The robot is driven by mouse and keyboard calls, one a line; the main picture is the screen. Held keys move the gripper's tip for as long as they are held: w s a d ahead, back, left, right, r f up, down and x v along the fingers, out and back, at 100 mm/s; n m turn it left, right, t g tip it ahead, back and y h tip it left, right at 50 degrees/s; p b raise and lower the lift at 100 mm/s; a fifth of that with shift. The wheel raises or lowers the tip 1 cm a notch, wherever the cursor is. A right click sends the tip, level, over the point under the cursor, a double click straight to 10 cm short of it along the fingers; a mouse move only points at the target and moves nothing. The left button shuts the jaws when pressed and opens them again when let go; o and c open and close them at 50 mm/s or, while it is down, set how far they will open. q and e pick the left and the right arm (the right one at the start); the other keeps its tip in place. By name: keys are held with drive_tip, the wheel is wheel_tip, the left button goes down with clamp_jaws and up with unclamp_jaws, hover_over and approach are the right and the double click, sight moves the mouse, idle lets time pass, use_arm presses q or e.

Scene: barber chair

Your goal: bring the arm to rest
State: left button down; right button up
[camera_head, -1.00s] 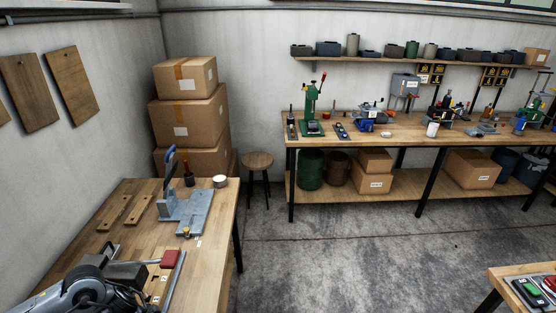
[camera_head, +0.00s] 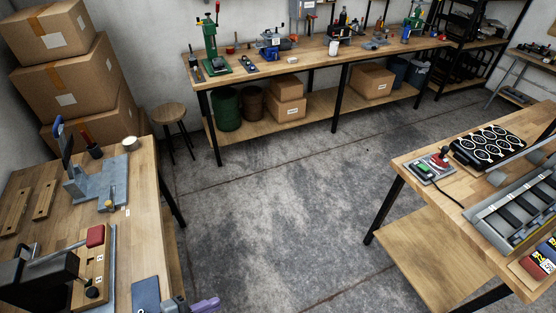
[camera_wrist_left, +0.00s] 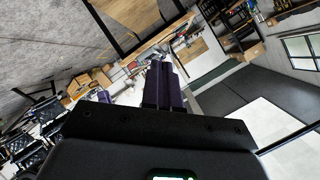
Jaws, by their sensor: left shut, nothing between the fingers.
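My left gripper (camera_head: 205,305) shows at the bottom edge of the head view as a small purple-fingered part. It is beside the right edge of the left wooden bench (camera_head: 148,225). In the left wrist view its two dark purple fingers (camera_wrist_left: 164,84) lie close together, shut, with nothing between them. The wrist view is tilted, with benches and floor far beyond the fingers. Most of the left arm is outside the head view. My right gripper is not in view.
The left bench carries a grey lever fixture (camera_head: 98,185) and a red-handled clamp fixture (camera_head: 92,262). A right bench (camera_head: 405,165) holds a control box and a black tray. A back workbench (camera_head: 310,55) holds tools. The floor (camera_head: 270,215) between them is clear.

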use_arm(q)
drive_tip(key=a+f+n+y, duration=0.2)
drive_tip(key=a+n+y, duration=0.6)
drive_tip(key=y, duration=0.1)
drive_tip(key=s+a+n+g+y, duration=0.45)
drive_tip(key=s+n, duration=0.25)
drive_tip(key=s, duration=0.3)
drive_tip(key=d+f+n+h, duration=0.1)
drive_tip(key=d+n+h, duration=0.2)
drive_tip(key=d, duration=0.6)
wheel_tip(320, 180, up, 18)
drive_tip(key=p, duration=1.8)
drive_tip(key=shift+a, duration=0.2)
drive_tip(key=shift+f, duration=0.1)
